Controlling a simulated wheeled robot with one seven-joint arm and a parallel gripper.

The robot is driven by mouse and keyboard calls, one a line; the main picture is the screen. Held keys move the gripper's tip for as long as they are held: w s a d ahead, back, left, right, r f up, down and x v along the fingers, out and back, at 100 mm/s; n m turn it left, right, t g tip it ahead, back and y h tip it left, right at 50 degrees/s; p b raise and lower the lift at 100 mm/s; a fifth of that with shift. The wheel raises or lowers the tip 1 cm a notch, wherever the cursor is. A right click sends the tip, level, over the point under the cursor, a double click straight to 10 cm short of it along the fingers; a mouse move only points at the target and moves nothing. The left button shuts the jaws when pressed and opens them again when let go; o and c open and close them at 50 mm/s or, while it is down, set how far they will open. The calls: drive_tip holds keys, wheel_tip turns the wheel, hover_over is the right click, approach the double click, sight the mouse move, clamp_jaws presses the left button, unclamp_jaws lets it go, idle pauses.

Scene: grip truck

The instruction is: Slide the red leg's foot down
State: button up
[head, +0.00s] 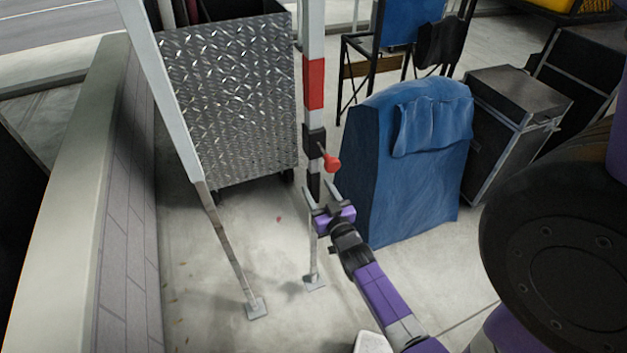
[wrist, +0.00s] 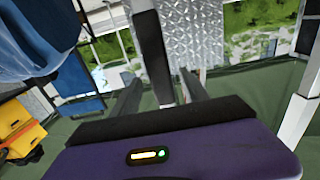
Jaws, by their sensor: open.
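The red leg (head: 315,84) is an upright pole with a red band, a black collar below it and a red knob (head: 331,162). Its lower part is dark, then pale, and ends in a small flat foot (head: 314,283) on or close to the floor. My gripper (head: 320,195) is open at the dark lower part, just below the knob. In the wrist view, the dark leg (wrist: 152,55) runs between the spread fingers of my gripper (wrist: 162,95). I cannot tell whether either finger touches it. The foot is hidden in the wrist view.
A second pale leg (head: 170,100) with its own foot (head: 256,308) stands at left, near a low wall (head: 75,190). A diamond-plate panel (head: 230,100) is behind. A blue-covered object (head: 415,160) and dark cases (head: 510,125) stand at right. Floor around the foot is clear.

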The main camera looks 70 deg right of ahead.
sight(316, 185)
drive_tip(key=shift+x, duration=1.8)
clamp_jaws()
